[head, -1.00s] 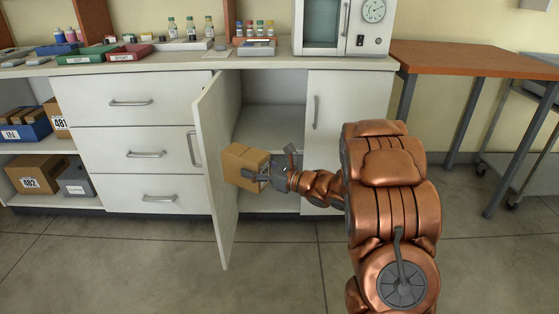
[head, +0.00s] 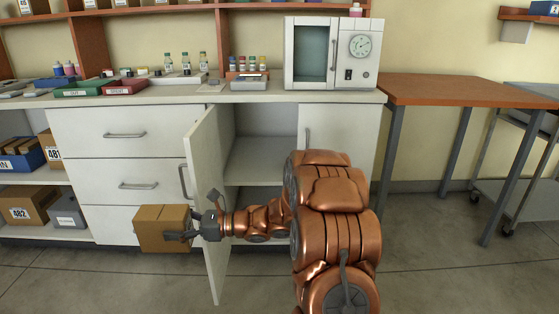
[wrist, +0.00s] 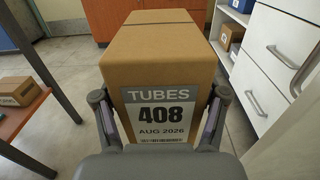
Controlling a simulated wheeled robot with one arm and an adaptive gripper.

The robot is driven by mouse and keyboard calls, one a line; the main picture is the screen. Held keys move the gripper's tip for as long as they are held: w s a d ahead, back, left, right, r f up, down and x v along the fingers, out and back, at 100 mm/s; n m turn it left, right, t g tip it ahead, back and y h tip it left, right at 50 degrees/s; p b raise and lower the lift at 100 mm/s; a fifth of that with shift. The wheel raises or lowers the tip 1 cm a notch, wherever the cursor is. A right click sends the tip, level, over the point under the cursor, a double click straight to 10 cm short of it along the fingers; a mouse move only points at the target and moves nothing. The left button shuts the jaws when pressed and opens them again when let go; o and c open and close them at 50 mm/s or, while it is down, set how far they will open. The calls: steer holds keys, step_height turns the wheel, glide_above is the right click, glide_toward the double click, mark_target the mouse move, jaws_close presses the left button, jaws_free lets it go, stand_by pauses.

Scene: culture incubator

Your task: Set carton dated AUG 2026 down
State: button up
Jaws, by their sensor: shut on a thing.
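The carton (head: 162,228) is a brown cardboard box. In the wrist view the carton (wrist: 158,55) shows a label reading TUBES, 408, AUG 2026. My gripper (head: 183,235) is shut on it, with one finger on each side of the labelled end in the wrist view (wrist: 160,118). In the head view I hold the carton in front of the drawers, left of the open cabinet door (head: 207,200). Whether its underside touches anything cannot be told.
The open cupboard (head: 262,160) shows an empty shelf. An orange-topped table (head: 470,92) stands at the right. The grey floor (head: 120,285) in front is clear.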

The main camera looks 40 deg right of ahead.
steer(key=shift+s+f+b, duration=0.1)
steer(key=shift+f+b, duration=0.3)
steer(key=shift+b, duration=0.05)
steer(key=shift+w+a+r, duration=0.1)
steer(key=shift+w+r, duration=0.2)
steer(key=shift+r, duration=0.45)
steer(key=shift+s+f, duration=0.3)
steer(key=shift+f, duration=0.3)
steer(key=s+d+f+m+t+h, duration=0.1)
steer(key=d+m+h, duration=0.3)
steer(key=d, duration=1)
steer(key=s+d+f+m+t+h, duration=0.2)
steer(key=d+m+h, duration=0.3)
steer(key=d, duration=0.9)
steer(key=s+d+f+m+t+h, duration=0.2)
steer(key=d+h, duration=0.8)
steer(key=d, duration=0.5)
steer(key=s+m+t, duration=0.1)
steer(key=m, duration=0.1)
steer(key=shift+m+t, duration=0.4)
